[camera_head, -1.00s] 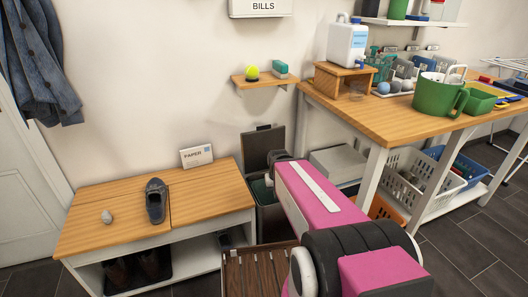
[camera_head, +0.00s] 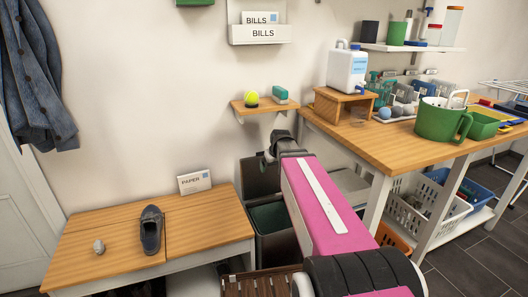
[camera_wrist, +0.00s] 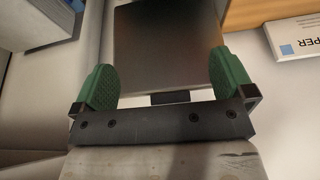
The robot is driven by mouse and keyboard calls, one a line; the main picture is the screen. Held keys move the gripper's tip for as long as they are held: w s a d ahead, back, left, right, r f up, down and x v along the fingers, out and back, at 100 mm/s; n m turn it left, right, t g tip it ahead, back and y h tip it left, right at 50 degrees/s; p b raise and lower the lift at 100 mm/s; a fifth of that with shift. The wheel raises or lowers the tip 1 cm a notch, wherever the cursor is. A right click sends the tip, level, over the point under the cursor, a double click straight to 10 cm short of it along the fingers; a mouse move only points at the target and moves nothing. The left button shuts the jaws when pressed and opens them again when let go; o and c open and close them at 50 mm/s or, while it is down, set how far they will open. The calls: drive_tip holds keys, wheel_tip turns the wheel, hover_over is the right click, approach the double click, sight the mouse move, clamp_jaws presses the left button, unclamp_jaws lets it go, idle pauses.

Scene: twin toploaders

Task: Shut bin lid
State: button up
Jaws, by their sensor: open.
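A dark bin (camera_head: 268,228) stands between the bench and the work table, with a green liner showing at its mouth. Its lid (camera_head: 256,178) is up, standing upright at the back against the wall; my arm hides part of it. My gripper (camera_head: 271,153) is at the lid's upper edge in the head view. In the wrist view my gripper (camera_wrist: 165,82) is open, with two green finger pads wide apart. The dark lid (camera_wrist: 165,42) and its small black tab (camera_wrist: 169,98) show between the fingers. I cannot tell whether anything touches.
A wooden bench (camera_head: 205,215) at left holds a shoe (camera_head: 151,229), a grey stone-like object (camera_head: 99,246) and a PAPER sign (camera_head: 195,182). A small shelf (camera_head: 265,107) is on the wall above the bin. The work table (camera_head: 400,140) stands close at right.

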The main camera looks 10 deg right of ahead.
drive_tip(key=w, duration=0.4)
drive_tip(key=w+a+r, duration=0.1)
drive_tip(key=w, duration=0.4)
drive_tip(key=w+a, duration=0.1)
drive_tip(key=w, duration=0.3)
drive_tip(key=shift+w+r, duration=0.15)
drive_tip(key=shift+w, duration=0.25)
drive_tip(key=shift+a+f, duration=0.1)
drive_tip(key=shift+f, duration=0.45)
